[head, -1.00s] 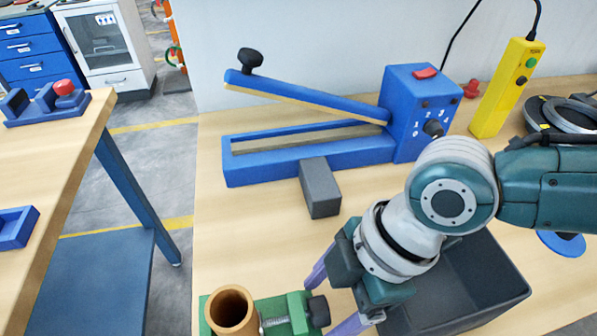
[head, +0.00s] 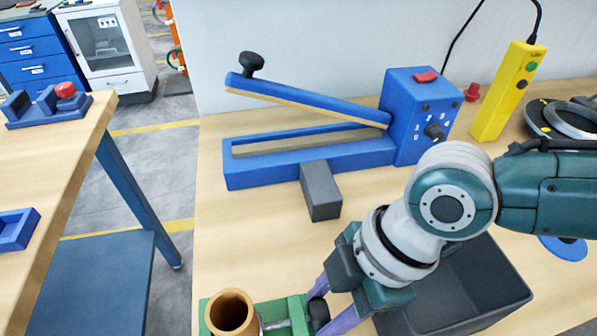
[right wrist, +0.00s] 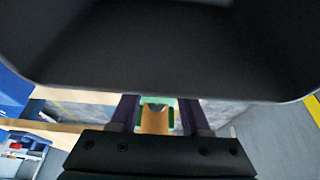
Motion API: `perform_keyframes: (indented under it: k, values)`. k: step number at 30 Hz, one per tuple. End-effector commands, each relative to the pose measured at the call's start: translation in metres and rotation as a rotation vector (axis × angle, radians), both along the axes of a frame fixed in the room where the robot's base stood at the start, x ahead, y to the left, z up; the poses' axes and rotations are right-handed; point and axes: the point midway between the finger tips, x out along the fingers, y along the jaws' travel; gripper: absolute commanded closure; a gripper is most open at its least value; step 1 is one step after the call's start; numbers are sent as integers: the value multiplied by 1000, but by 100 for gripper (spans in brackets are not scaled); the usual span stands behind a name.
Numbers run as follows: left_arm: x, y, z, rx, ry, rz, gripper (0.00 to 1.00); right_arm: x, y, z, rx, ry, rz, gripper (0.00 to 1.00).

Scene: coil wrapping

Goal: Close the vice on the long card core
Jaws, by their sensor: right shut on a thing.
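The long card core (head: 231,312) is a brown, open-topped tube. It stands upright in the green vice (head: 297,308) at the bottom of the head view. The vice's metal screw (head: 275,325) lies just right of the core; whether its inner end touches the core, I cannot tell. My right gripper (head: 319,310) has its purple fingers shut on the black vice knob (head: 318,313). In the right wrist view, the core (right wrist: 155,120) shows between the fingers, with green vice parts beside it. The vice's lower part is cut off by the head view. My left gripper is not in view.
A dark grey bin (head: 455,295) stands right of my right gripper. A blue sealer (head: 310,160) with a raised arm and a grey block (head: 320,190) lie behind. A yellow control box (head: 507,90) stands at the back right. Bare tabletop lies left of the block.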

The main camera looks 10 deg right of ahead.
Motion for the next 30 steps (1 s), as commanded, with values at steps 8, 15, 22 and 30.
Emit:
perform_keyframes:
  k: [8,15,22,30]
  values:
    - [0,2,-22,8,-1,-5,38,4,-1,-8,-4,76,-5,100]
    - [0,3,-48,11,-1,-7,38,6,-1,-6,-3,228,-5,100]
    - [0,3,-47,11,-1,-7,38,5,-1,-2,-4,250,-1,100]
    - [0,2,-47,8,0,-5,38,5,-1,-1,-3,250,-1,37]
